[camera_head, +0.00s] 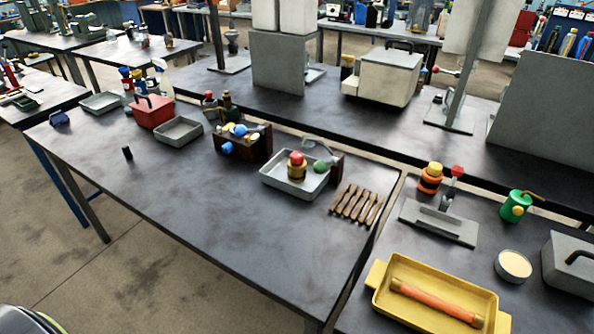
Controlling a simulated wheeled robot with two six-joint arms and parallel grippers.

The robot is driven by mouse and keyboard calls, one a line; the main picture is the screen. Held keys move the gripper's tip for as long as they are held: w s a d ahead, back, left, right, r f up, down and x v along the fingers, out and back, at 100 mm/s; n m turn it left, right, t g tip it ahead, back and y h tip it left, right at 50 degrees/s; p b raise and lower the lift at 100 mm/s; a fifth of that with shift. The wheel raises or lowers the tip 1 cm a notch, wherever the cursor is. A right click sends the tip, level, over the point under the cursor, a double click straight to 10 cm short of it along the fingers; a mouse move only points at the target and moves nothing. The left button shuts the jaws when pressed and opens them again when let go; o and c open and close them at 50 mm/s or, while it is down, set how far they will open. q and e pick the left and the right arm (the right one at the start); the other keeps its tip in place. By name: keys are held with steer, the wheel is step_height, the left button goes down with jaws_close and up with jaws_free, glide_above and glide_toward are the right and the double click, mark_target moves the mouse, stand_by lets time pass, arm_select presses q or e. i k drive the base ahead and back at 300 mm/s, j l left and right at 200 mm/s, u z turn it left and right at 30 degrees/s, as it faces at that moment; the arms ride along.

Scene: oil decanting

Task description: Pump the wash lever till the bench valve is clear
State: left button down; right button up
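A grey tray (268,184) stands near the right end of the long dark bench. A brass-coloured piece with a red top (297,166) sits in it and may be the bench valve; whether it is dirty is too small to tell. A round green piece (320,166) is beside it, below a curved grey spout or handle (317,145). A red-knobbed lever (456,172) stands upright on a slotted grey plate (437,224) on the right-hand bench. I cannot tell which of these is the wash lever. Neither of my grippers is in view.
Several brown-handled tools (356,204) lie right of the tray. A wooden box (242,147) of coloured parts is left of it. A yellow tray (425,312) holds an orange tube (437,302). The front of the long bench (190,200) is clear.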

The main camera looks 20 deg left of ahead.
mark_target(321, 166)
steer(key=z, duration=0.45)
steer(key=k+j+z, duration=0.3)
steer(key=j+z, duration=0.2)
steer(key=k+j+z, duration=0.8)
steer(key=z, duration=0.15)
steer(key=k+j, duration=0.2)
steer(key=k, duration=0.25)
steer(key=k+j, duration=0.25)
steer(key=k, duration=0.25)
